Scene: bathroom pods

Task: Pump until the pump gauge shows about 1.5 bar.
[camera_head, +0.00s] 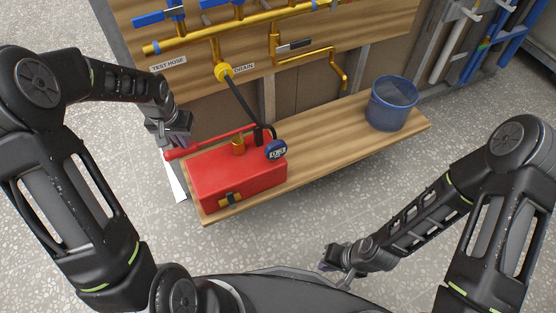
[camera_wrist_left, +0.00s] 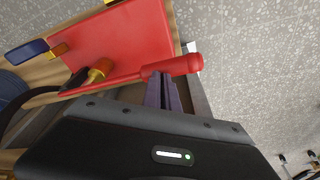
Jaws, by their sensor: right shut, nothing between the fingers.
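The red pump (camera_head: 238,182) sits on the wooden bench. Its red lever handle (camera_head: 205,145) extends left, with a thicker grip at its end. The round dark-blue pump gauge (camera_head: 276,150) has a pale display, too small to read. My left gripper (camera_head: 178,141) is at the handle's grip end; in the left wrist view its fingers (camera_wrist_left: 161,78) lie close together against or just beside the red grip (camera_wrist_left: 183,65). Whether they clasp it cannot be told. My right gripper (camera_head: 328,264) is shut and empty, low in front of the bench, away from the pump.
A blue bucket (camera_head: 392,105) stands on the right of the bench (camera_head: 325,142). A black hose (camera_head: 240,103) runs from the pump to the yellow fitting (camera_head: 222,72) by the DRAIN label. Brass pipes (camera_head: 210,35) with blue-handled valves cross the panel behind. The bench middle is clear.

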